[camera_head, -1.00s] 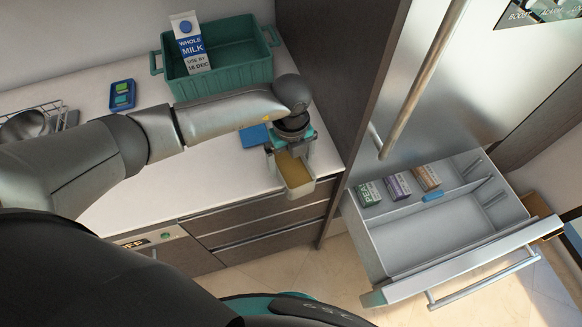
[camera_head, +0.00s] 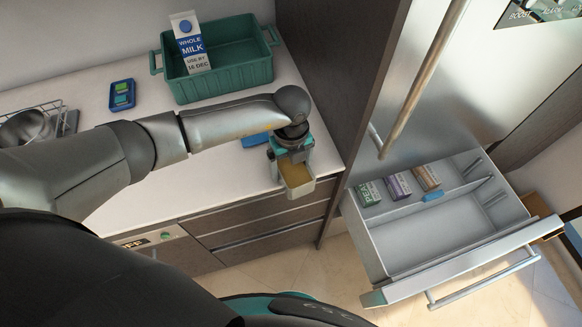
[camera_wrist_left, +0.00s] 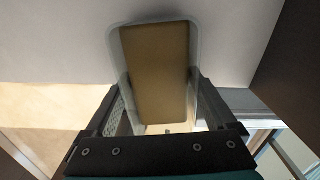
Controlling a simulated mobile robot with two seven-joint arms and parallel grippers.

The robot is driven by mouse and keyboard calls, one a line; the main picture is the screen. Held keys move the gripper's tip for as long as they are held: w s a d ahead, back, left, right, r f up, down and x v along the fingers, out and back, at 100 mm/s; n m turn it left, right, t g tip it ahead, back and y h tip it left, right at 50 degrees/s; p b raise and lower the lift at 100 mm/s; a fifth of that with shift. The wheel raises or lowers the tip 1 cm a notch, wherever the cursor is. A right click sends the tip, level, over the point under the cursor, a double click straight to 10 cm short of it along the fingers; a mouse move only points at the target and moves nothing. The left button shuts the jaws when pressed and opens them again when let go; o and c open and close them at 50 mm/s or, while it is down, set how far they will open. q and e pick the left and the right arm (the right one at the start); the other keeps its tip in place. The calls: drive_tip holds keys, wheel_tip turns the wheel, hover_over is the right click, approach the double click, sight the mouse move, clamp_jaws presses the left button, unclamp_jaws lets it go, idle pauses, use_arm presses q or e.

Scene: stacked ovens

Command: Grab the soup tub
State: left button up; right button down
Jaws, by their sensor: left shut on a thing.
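The soup tub (camera_head: 297,180) is an open, pale, rectangular tub with tan-brown contents, at the front right edge of the white counter. My left gripper (camera_head: 290,156) is over its near end and shut on it. In the left wrist view the tub (camera_wrist_left: 155,75) sits between the two fingers of my left gripper (camera_wrist_left: 165,115), one finger on each long side. The view does not clearly show whether the tub still touches the counter. My right gripper is not in view.
A green crate (camera_head: 222,88) with a milk carton (camera_head: 190,45) stands at the back. A blue lid-like item (camera_head: 256,139) lies behind my left wrist. An open freezer drawer (camera_head: 440,235) with several small boxes is at the right, past a dark cabinet panel (camera_head: 345,100).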

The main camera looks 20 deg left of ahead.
use_arm(q)
drive_tip(key=c, duration=0.4)
drive_tip(key=shift+c, duration=0.5)
drive_tip(key=shift+r, duration=0.15)
